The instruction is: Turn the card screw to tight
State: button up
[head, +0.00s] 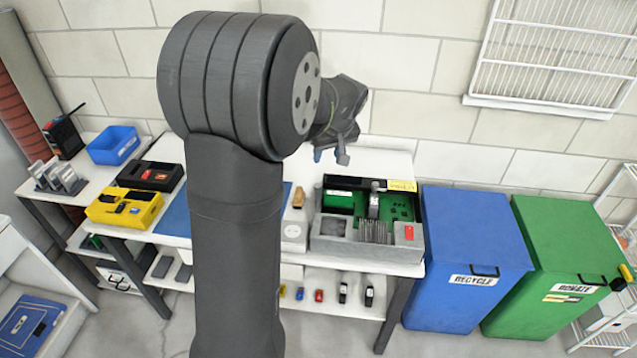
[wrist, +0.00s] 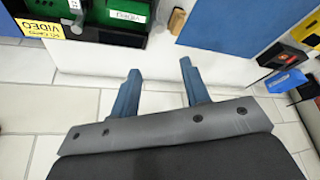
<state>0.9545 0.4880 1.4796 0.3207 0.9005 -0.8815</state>
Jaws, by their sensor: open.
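My gripper (head: 330,156) is in the air above the back of the workbench, up and left of the open grey case (head: 341,249). Its two blue fingers also show in the wrist view (wrist: 159,82), spread apart with nothing between them. The case holds a green circuit board (head: 400,207) and an upright grey card (head: 374,203). The card screw is too small to make out. In the wrist view the case's yellow label (wrist: 38,28) is at the upper left, beyond the fingers and apart from them.
A blue recycle bin (head: 470,245) and a green donate bin (head: 566,255) stand right of the bench. A yellow case (head: 104,216), a black case (head: 137,183) and a blue bin (head: 113,144) are on the left. A tan block (head: 298,198) lies beside the open case.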

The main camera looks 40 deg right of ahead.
aim_at(318, 186)
jog(key=x, duration=1.7)
jog(key=shift+w+d, duration=0.1)
jog(key=shift+d, duration=0.1)
grip_shut()
